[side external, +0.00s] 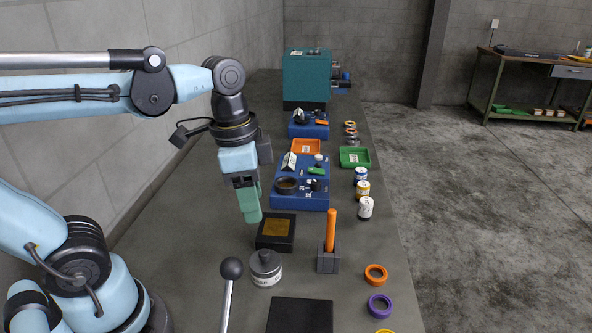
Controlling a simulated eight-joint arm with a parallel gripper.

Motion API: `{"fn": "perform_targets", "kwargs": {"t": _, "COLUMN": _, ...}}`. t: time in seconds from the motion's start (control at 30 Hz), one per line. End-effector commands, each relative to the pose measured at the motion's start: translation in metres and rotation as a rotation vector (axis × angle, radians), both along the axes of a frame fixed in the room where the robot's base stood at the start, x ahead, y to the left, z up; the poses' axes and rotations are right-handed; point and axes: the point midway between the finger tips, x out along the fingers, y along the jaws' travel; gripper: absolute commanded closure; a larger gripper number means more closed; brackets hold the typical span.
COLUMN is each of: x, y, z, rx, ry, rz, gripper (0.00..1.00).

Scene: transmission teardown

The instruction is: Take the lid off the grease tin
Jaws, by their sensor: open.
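A round grey metal tin (266,274) with a pale label stands near the front of the bench. Its lid (265,259) is on top and has a small knob in the middle. I take this for the grease tin; its label is too small to read. My gripper (251,214) points down behind the tin and a little to its left, higher than the lid and apart from it. The gripper is seen nearly edge-on, with its green fingers overlapping. It is open, and nothing shows between the fingers.
A black box with a brown top (275,230) stands just behind the tin. A black-knobbed lever (231,270) rises at its left front. An orange-handled tool stands in a grey block (328,261) to the right. Small labelled cans (365,208) and coloured rings (376,274) line the right edge.

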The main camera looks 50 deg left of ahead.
Motion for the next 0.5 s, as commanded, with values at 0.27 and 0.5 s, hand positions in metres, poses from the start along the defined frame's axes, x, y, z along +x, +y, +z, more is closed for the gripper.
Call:
{"fn": "perform_targets", "kwargs": {"t": 0.27, "x": 0.004, "y": -0.003, "z": -0.037, "rx": 0.0, "ry": -0.003, "rz": 0.003, "gripper": 0.47}}
{"fn": "perform_targets", "kwargs": {"t": 0.5, "x": 0.006, "y": -0.004, "z": -0.057, "rx": 0.001, "ry": -0.003, "rz": 0.004, "gripper": 0.47}}
